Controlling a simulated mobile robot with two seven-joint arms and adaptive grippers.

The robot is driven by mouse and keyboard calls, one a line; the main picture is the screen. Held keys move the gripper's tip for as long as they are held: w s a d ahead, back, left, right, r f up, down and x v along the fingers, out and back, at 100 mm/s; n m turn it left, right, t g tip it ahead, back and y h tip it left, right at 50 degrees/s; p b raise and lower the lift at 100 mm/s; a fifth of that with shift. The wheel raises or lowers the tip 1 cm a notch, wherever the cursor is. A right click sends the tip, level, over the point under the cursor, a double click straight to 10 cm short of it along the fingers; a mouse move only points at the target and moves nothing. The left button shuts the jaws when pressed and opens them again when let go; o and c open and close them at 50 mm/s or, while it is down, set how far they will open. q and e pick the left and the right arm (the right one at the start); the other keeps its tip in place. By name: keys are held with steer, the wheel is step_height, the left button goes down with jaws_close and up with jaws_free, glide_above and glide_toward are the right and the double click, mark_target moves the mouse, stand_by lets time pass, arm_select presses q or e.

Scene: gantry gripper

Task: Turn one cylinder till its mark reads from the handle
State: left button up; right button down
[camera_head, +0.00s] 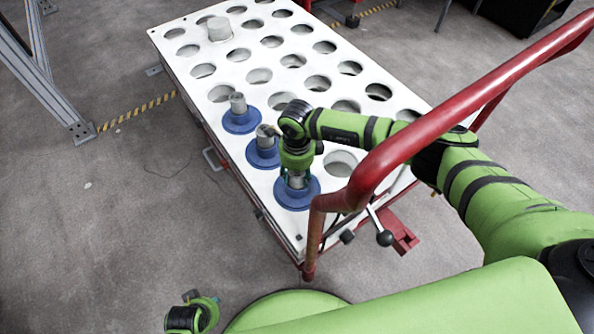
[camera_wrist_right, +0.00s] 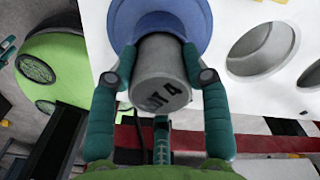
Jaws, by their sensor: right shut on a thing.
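My right gripper (camera_head: 297,170) points down and is shut on the grey cylinder (camera_wrist_right: 160,60) in the nearest blue collar (camera_head: 297,195). In the right wrist view its two teal fingers (camera_wrist_right: 155,80) press on either side of this cylinder. Dark lettering on the cylinder's end face seems to read "UT 4", partly unclear and slightly tilted. Two more grey cylinders, a middle one (camera_head: 267,133) and a farther one (camera_head: 238,102), stand in blue collars. The red handle (camera_head: 440,120) arches over the table's near right end. A green and black part of mine, likely the left arm's end, shows at the lower left; its fingers are unclear.
The white table top (camera_head: 180,75) has rows of round holes, mostly empty. A lone grey cylinder (camera_head: 218,30) stands near its far end. The red handle rises close beside my right arm. A black-knobbed lever (camera_head: 384,237) sits below it. Open floor lies left.

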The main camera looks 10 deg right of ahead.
steer(key=m+p, duration=0.1)
steer(key=m, duration=0.1)
steer(key=shift+r+m, duration=0.1)
steer(key=shift+m, duration=0.3)
steer(key=shift+m+p, duration=0.45)
steer(key=shift+m, duration=1.25)
